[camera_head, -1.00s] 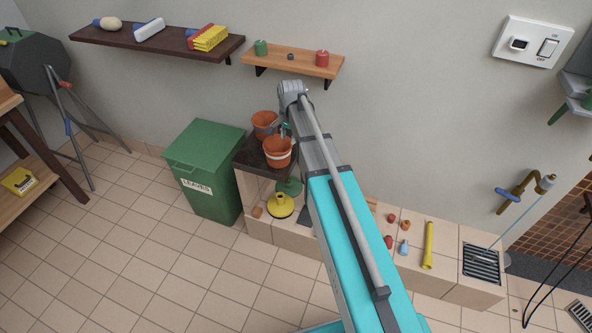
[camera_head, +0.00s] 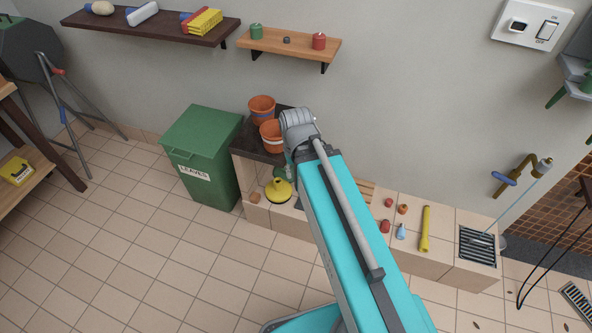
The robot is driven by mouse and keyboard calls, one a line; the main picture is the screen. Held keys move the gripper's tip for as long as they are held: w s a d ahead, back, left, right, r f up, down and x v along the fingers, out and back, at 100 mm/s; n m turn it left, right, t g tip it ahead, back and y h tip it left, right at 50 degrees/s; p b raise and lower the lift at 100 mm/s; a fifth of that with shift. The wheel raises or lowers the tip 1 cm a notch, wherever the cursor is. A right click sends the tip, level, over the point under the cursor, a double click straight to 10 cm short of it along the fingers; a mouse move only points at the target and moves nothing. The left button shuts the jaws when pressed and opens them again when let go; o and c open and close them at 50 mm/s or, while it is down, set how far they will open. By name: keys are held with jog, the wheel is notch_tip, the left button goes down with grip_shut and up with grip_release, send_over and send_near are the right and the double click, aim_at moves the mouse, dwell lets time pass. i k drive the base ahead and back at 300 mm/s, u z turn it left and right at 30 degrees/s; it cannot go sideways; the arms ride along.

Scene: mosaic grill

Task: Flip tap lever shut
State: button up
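The brass wall tap (camera_head: 530,168) is at the right, with a blue lever (camera_head: 504,180) on its left side. Nothing touches the lever.
A low tiled ledge holds a yellow tube (camera_head: 425,228) and several small items left of the drain. A green bin (camera_head: 203,150) and two orange pots (camera_head: 262,108) stand left of my arm. A black cable (camera_head: 552,255) hangs at the right. Wall space between arm and tap is clear.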

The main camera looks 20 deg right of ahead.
aim_at(513, 183)
jog(key=z, duration=2.1)
